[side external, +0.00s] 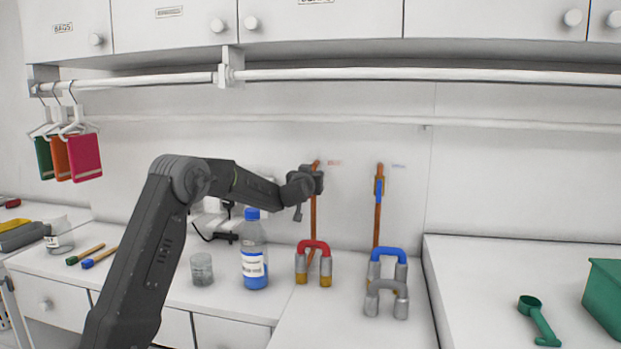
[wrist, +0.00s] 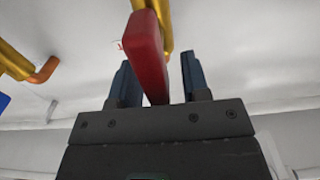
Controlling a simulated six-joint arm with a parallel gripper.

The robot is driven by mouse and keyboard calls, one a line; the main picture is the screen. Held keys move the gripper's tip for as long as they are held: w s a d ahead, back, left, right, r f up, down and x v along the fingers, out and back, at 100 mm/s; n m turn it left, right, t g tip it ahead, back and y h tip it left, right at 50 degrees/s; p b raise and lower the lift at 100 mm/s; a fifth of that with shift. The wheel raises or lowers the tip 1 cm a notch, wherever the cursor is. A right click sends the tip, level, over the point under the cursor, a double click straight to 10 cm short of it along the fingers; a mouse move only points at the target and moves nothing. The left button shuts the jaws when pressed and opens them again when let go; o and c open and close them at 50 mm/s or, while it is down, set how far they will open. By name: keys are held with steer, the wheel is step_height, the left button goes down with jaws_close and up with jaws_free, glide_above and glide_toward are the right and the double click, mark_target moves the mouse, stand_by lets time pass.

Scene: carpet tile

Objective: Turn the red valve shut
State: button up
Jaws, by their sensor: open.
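In the wrist view, the red valve handle (wrist: 149,55) stands between the two fingers of my gripper (wrist: 160,84). The fingers are open, with a gap on each side of the handle. A yellow brass pipe (wrist: 163,22) is just beyond it. In the side external view, my gripper (side external: 312,182) is at the upper part of the left copper pipe (side external: 313,220) on the wall. The red handle is hidden there by the gripper. I cannot tell the handle's angle to its pipe.
A blue valve handle (side external: 380,188) lies along the right copper pipe (side external: 377,220). Shelf rails (side external: 420,75) run above.

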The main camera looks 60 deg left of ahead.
steer(key=shift+w+a, duration=0.1)
jaws_close()
stand_by(0.4)
steer(key=shift+m, duration=0.3)
steer(key=f+m, duration=0.1)
steer(key=m, duration=0.4)
steer(key=w+d+f+m, duration=0.1)
steer(key=m, duration=0.5)
steer(key=w+d+m, duration=0.1)
steer(key=m, duration=0.5)
steer(key=shift+f, duration=0.4)
steer(key=shift+m, duration=0.3)
jaws_free()
